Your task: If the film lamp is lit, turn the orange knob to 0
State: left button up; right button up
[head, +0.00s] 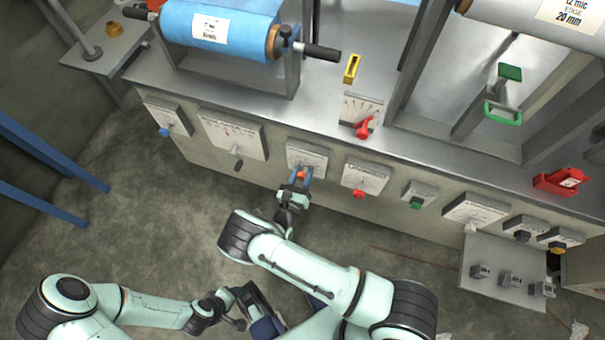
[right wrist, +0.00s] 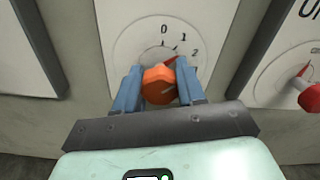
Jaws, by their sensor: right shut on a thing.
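The orange knob (right wrist: 158,86) sits on a white dial plate (right wrist: 140,40) marked 0, 1 and 2. A small red pointer above the knob slants up and right, toward the 2 side. My right gripper (right wrist: 160,88) is shut on the knob, one blue finger on each side. In the head view, the right gripper (head: 299,178) reaches the front panel, and the knob (head: 302,174) shows between its fingers. My left gripper (head: 262,312) is low in the head view, away from the panel; its jaw opening is unclear. I cannot tell which light is the film lamp or whether it is lit.
A red knob (head: 359,194) sits on the plate to the right, with a green button (head: 416,203) beyond. A dark-handled dial (head: 237,163) and a blue knob (head: 164,131) are left. An amber part (head: 558,247) is far right. A blue film roll (head: 218,32) lies above.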

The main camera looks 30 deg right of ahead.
jog(key=n, duration=0.5)
jog(key=shift+f+n, duration=0.1)
jog(key=shift+n, duration=0.2)
pick_arm(q)
jog(key=shift+w, duration=0.1)
pick_arm(e)
jog(key=shift+n, duration=2.1)
pick_arm(q)
jog(key=shift+a, duration=0.1)
pick_arm(e)
jog(key=o, duration=1.1)
jog(key=shift+c, duration=0.2)
jog(key=shift+a, duration=0.1)
pick_arm(q)
jog(key=shift+s+d+r+g+p, duration=0.15)
jog(key=shift+s+d+r+p, duration=0.15)
jog(key=shift+s, duration=0.15)
jog(key=shift+s+d+r+g+p, duration=0.15)
jog(key=shift+s+r, duration=0.15)
jog(key=shift+s, duration=0.15)
pick_arm(e)
jog(key=v, duration=1.3)
jog(key=shift+s, duration=0.2)
